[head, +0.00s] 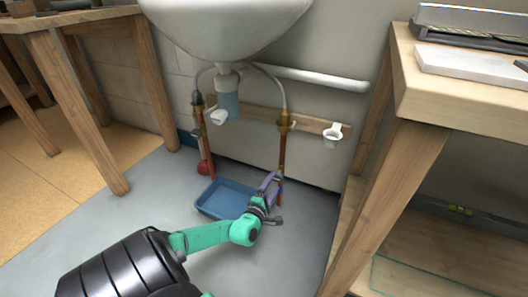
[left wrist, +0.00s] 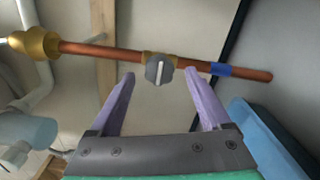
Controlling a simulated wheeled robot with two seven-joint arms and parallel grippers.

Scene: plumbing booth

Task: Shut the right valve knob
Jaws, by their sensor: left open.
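The right copper pipe (head: 282,155) hangs below the sink at the wall. In the left wrist view the pipe (left wrist: 110,50) runs across the picture. The right valve knob (left wrist: 160,70) is a grey disc with a pale bar, and the bar lies across the pipe's length. My left gripper (head: 270,187) is at the lower part of this pipe. In the left wrist view its purple fingers (left wrist: 159,76) are open, with the knob showing between their tips. Contact cannot be told. In the head view the knob is not clearly visible. My right gripper is not in view.
A blue tray (head: 228,198) lies on the floor just left of my gripper. The left pipe (head: 201,130) hangs nearby, with a red object (head: 204,168) at its foot. The sink (head: 228,25) is above. A wooden workbench (head: 420,110) stands at the right.

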